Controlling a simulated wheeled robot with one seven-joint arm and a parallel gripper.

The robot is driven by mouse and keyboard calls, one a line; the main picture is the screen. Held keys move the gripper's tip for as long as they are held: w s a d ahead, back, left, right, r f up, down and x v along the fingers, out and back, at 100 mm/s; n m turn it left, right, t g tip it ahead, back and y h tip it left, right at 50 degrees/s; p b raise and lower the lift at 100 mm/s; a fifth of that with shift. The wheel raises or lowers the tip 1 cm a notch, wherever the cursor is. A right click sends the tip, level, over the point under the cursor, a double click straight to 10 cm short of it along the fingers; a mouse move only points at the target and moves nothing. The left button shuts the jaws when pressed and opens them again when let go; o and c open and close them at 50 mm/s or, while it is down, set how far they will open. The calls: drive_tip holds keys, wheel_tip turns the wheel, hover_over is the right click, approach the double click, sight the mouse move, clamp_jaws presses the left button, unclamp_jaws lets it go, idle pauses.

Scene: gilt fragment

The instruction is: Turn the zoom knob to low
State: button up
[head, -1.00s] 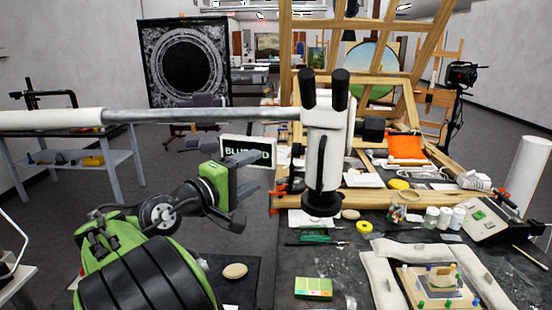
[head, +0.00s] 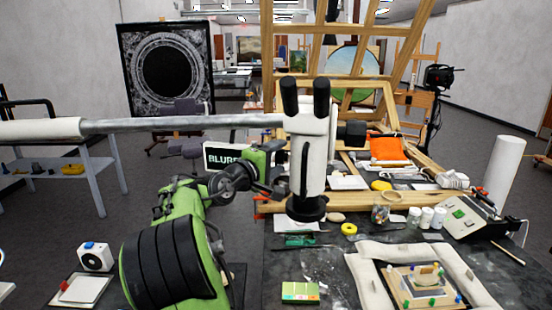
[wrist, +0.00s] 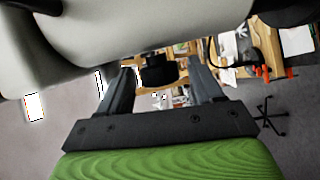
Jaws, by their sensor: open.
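The white microscope (head: 314,165) with two black eyepieces hangs on a horizontal arm over the workbench.
The microscope's horizontal arm (head: 180,124) runs across above my arm. A lit sign (head: 222,157) stands behind my gripper.

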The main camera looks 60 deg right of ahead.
drive_tip(key=shift+c, duration=0.3)
drive_tip(key=c, duration=1)
drive_tip(key=shift+o, duration=0.2)
drive_tip(key=shift+r+p, duration=0.1)
drive_tip(key=shift+p, duration=0.35)
drive_tip(key=r+y+p, duration=0.1)
drive_tip(key=y+p, duration=0.1)
drive_tip(key=p, duration=0.4)
drive_tip(key=shift+a+n+p, duration=0.1)
drive_tip(key=shift+n+p, duration=0.2)
drive_tip(key=shift+n, duration=0.1)
drive_tip(key=y+p, duration=0.2)
drive_tip(key=p, duration=0.4)
drive_tip(key=shift+r+n+y, duration=0.15)
drive_tip(key=shift+n+y, duration=0.25)
drive_tip(key=shift+d+f+n+y+p, duration=0.15)
drive_tip(key=shift+y+p, duration=0.2)
drive_tip(key=shift+y, duration=0.25)
drive_tip(key=shift+d+f+n+y+p, duration=0.15)
drive_tip(key=shift+y+p, duration=0.2)
drive_tip(key=shift+y, duration=0.25)
drive_tip(key=shift+w+n+y, duration=0.1)
drive_tip(key=shift+n+y, duration=0.3)
drive_tip(key=shift+y, duration=1)
